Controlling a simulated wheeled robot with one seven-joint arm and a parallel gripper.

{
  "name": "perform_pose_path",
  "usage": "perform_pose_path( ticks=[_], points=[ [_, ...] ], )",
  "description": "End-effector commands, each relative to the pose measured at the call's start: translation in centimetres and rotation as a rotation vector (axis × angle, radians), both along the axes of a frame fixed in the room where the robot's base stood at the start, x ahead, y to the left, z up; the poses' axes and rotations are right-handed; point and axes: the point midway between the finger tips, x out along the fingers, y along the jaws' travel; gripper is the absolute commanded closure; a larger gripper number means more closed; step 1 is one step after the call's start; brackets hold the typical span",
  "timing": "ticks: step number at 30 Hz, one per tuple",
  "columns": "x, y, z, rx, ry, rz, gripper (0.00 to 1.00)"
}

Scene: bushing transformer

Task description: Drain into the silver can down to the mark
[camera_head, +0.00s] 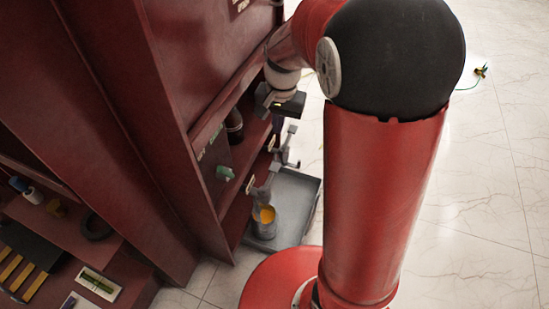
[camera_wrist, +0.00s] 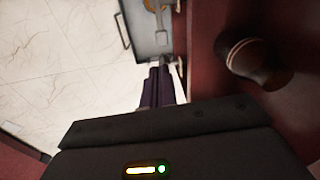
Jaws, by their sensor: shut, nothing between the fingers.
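The silver can (camera_head: 263,228) stands on a grey tray (camera_head: 302,222) at the foot of the red cabinet. It holds orange-yellow liquid (camera_head: 266,214). A grey spout (camera_head: 265,186) is directly above it. I cannot tell whether liquid is running, and no mark on the can is legible. My gripper (camera_head: 277,123) is above the tray, close to the cabinet front. In the wrist view my gripper (camera_wrist: 160,72) is shut and empty, its dark fingers together. The tray (camera_wrist: 150,42) shows beyond the fingertips there.
A dark cylindrical fitting (camera_wrist: 250,58) sits on the cabinet, right of the fingers in the wrist view. Another grey fitting (camera_head: 287,152) is above the tray. Shelves with small items are at lower left. Tiled floor at right is mostly clear.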

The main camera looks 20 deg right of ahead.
Motion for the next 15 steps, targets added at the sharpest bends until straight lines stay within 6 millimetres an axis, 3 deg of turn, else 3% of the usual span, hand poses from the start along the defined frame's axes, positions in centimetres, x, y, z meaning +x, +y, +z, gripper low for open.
perform_pose_path(
  ticks=[1,6,15],
  points=[
    [0.8,0.1,-1.3,-0.007,0.022,-0.018,1.0],
    [2.3,0.0,-3.6,-0.023,0.059,-0.071,1.0],
    [2.8,0.0,-4.3,-0.029,0.071,-0.09,1.0]
  ],
)
